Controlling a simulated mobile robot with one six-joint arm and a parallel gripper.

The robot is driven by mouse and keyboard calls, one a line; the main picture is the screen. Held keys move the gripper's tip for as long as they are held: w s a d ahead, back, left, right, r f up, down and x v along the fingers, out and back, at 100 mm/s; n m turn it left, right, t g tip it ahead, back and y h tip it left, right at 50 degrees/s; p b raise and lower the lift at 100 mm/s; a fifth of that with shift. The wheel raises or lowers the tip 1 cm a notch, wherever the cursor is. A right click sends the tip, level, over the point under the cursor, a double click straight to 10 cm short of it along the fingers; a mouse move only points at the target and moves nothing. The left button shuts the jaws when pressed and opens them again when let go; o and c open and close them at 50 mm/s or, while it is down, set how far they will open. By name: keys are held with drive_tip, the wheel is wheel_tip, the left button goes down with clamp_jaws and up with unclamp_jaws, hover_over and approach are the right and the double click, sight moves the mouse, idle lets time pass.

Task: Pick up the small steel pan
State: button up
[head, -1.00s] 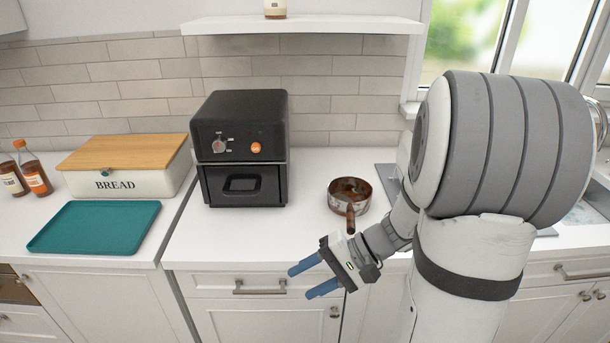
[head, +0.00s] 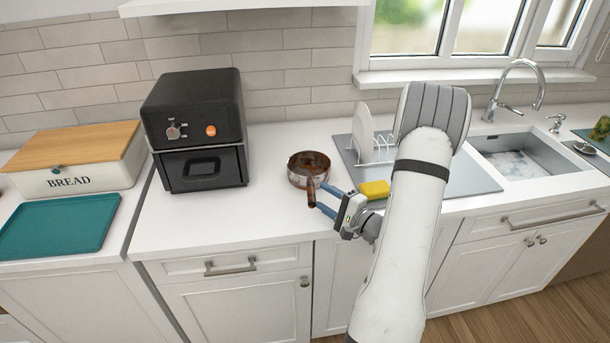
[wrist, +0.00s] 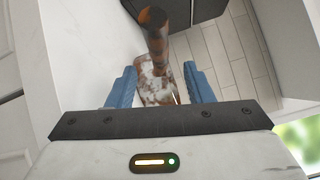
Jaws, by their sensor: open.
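The small steel pan (head: 309,168) stands upright on the white counter, right of the black oven. Its sides are steel with brown stains, its inside is brown, and its brown handle (head: 311,192) points towards the counter's front. My gripper (head: 320,197) is open beside the handle, with its blue fingers pointing left. In the wrist view, the brown handle (wrist: 157,38) shows beyond the fingertips, and the stained steel side (wrist: 158,85) shows between the blue fingers. I cannot tell whether either finger touches the pan.
The black oven (head: 198,130) stands left of the pan. A yellow sponge (head: 375,190) and a dish rack with a white plate (head: 363,132) are to the right, before the sink (head: 520,158). A teal tray (head: 58,225) and bread box (head: 78,165) are far left.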

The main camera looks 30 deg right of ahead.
sight(310, 188)
drive_tip(key=shift+p+x, duration=0.8)
drive_tip(key=shift+x, duration=2.3)
drive_tip(key=shift+c, duration=0.4)
clamp_jaws()
